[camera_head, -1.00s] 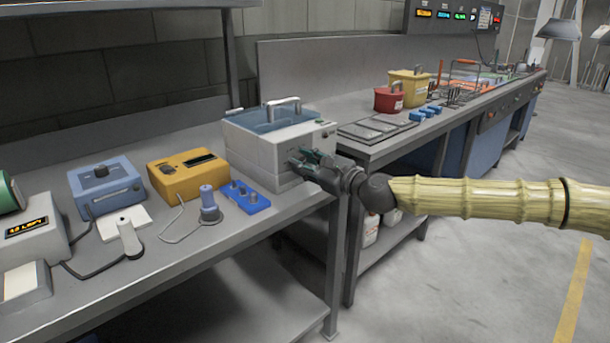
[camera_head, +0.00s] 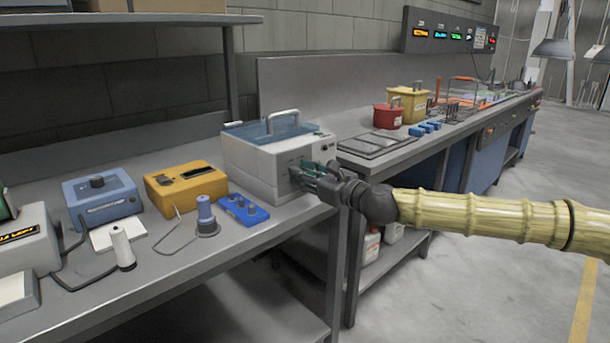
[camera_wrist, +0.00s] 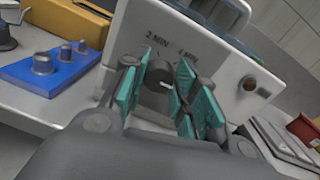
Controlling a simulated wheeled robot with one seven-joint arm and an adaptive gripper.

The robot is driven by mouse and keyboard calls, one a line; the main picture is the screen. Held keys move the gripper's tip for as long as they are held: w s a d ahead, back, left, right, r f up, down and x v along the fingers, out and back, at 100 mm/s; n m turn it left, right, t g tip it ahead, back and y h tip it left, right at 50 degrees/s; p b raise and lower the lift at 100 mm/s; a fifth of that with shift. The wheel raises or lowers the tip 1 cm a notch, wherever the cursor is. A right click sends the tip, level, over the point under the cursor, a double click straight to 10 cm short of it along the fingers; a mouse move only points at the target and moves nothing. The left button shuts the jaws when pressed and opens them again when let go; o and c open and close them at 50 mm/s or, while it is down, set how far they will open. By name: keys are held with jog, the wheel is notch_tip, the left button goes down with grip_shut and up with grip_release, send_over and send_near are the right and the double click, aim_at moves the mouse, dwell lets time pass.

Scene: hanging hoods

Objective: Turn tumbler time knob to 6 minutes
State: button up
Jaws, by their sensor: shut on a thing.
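The tumbler (camera_head: 258,162) is a pale box with a blue clear lid and a handle on top, on the bench's right end. Its front panel fills the middle of the wrist view (camera_wrist: 135,35). My gripper (camera_head: 306,176) is at the tumbler's front. In the wrist view, the teal finger pads (camera_wrist: 158,92) are closed around the dark round time knob (camera_wrist: 158,74). "2 MIN" and "4 MIN" are printed above the knob. The rest of the dial is hidden behind my fingers, and I cannot tell exactly where the knob points.
A blue block with knobs (camera_head: 243,210) and an orange box (camera_head: 185,187) sit left of the tumbler. A second bench to the right carries flat dark plates (camera_head: 375,146) and red (camera_head: 387,116) and yellow containers (camera_head: 408,104). Open floor lies at right.

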jog(key=o, duration=1)
jog(key=shift+w, duration=0.1)
jog(key=shift+d, duration=0.1)
jog(key=v, duration=1.2)
